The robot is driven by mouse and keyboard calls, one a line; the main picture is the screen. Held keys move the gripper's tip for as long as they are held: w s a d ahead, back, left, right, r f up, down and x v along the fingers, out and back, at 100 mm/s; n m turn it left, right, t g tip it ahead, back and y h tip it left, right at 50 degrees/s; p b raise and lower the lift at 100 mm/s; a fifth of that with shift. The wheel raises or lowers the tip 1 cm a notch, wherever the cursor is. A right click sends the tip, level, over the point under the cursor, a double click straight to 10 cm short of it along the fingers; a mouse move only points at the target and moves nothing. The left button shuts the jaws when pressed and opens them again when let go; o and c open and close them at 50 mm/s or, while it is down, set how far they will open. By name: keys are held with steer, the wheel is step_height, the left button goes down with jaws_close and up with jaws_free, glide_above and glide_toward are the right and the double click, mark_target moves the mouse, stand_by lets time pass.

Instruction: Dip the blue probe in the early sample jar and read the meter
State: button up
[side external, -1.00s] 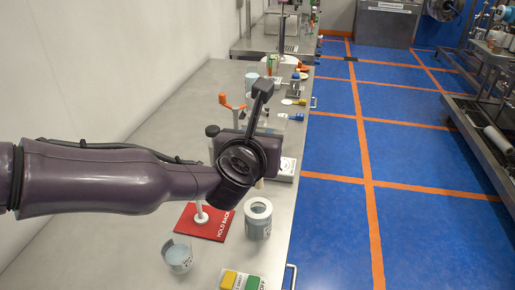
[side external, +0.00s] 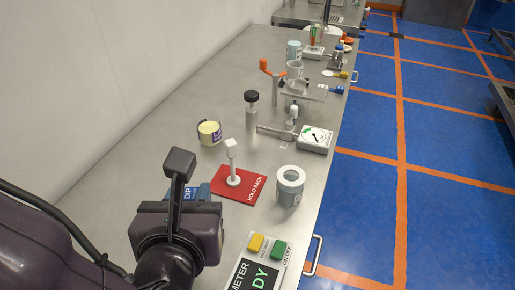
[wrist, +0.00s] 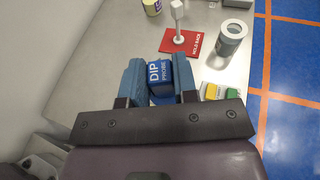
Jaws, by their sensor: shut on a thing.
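My gripper (wrist: 160,84) is shut on a blue block marked DIP PROBE (wrist: 158,70), between its two blue-grey fingers in the wrist view. In the side view my gripper (side external: 180,218) is at the lower left, and a bit of the blue probe (side external: 198,190) shows behind it. The meter (side external: 255,272) is at the bottom, with green letters "DY" showing. A grey jar with a white rim (side external: 290,184) stands near the table's right edge. A jar with pale yellow contents (side external: 209,132) stands farther back. I cannot tell which is the early sample jar. The probe's lower end is hidden.
A red HOLD BACK mat (side external: 258,188) with a white upright stand (side external: 231,162) lies ahead of my gripper. A white dial instrument (side external: 315,138) and a black-capped post (side external: 251,112) stand beyond. The left side of the table is clear.

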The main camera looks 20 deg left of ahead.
steer(key=s+a+n+g+y, duration=0.1)
steer(key=s+a+n+y, duration=0.1)
steer(key=s+a, duration=0.25)
step_height(320, 180, down, 10)
steer(key=w, duration=0.1)
steer(key=shift+a, duration=0.15)
stand_by(0.9)
steer(key=shift+r, duration=0.15)
stand_by(2.6)
step_height(320, 180, up, 11)
stand_by(1.1)
stand_by(0.4)
